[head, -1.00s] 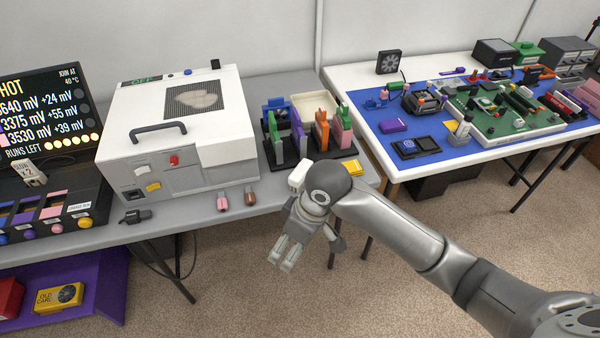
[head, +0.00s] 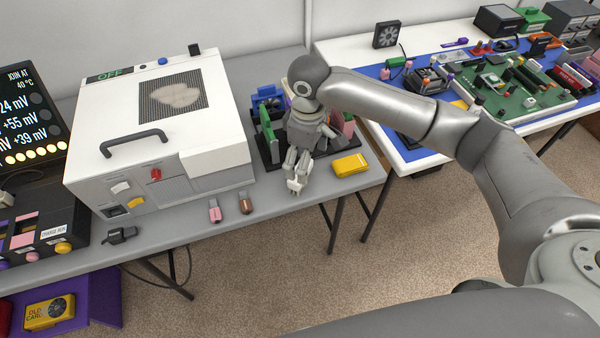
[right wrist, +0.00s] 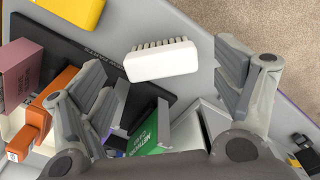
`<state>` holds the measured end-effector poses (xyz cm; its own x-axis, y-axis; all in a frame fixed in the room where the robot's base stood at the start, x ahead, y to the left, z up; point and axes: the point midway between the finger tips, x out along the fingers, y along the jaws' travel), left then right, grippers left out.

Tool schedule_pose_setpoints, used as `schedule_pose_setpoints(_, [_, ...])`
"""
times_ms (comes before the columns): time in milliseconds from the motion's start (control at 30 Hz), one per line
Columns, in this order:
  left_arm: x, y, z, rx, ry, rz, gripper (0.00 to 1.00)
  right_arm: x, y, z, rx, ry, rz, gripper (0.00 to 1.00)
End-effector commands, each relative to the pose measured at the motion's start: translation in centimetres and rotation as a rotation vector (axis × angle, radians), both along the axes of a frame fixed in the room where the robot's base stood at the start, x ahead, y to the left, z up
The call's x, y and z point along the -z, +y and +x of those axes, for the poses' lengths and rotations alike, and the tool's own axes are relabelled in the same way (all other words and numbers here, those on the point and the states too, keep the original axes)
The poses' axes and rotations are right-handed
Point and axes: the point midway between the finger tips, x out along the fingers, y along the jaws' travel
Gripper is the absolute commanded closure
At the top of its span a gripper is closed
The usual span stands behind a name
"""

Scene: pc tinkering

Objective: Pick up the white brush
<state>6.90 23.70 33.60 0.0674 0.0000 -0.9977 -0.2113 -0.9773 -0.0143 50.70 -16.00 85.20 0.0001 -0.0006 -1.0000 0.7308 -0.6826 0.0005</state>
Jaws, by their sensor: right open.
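The white brush (right wrist: 162,62) lies on the grey table, bristles toward the top of the right wrist view. It is beyond and between my spread fingertips, with clear gaps at both sides. In the head view, only a small white part of the brush (head: 296,187) seems to show at my fingertips, near the table's front edge. My right gripper (head: 298,172) points down there; in the right wrist view the gripper (right wrist: 172,85) is open and empty. My left gripper is not in view.
A black rack (right wrist: 65,50) with coloured parts is close beside the brush. A yellow box (head: 350,164) lies to the right at the table edge. A large white machine (head: 150,130) stands left, with pink (head: 214,211) and brown (head: 245,203) pieces before it.

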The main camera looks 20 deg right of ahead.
Motion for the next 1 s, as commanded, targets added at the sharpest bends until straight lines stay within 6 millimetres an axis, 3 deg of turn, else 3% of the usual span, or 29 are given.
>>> schedule_pose_setpoints(67, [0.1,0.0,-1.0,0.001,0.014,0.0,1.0,0.6,0.0,0.0,0.001,-0.001,0.001,0.14])
schedule_pose_setpoints(167, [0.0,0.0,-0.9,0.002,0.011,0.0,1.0,1.3,0.1,0.2,0.001,-0.001,-0.001,0.14])
schedule_pose_setpoints(400, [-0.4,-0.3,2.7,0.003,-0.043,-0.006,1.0,4.8,0.7,0.7,0.0,-0.001,-0.001,0.14])
schedule_pose_setpoints(500, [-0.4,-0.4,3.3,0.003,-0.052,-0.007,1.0,5.7,0.7,0.7,0.0,-0.002,-0.001,0.14])
schedule_pose_setpoints(767, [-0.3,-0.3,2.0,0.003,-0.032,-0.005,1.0,6.0,0.7,0.7,-0.001,-0.003,0.0,0.14])
schedule_pose_setpoints(1000, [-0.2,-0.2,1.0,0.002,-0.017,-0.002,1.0,6.0,0.7,0.7,-0.001,-0.003,0.0,0.44])
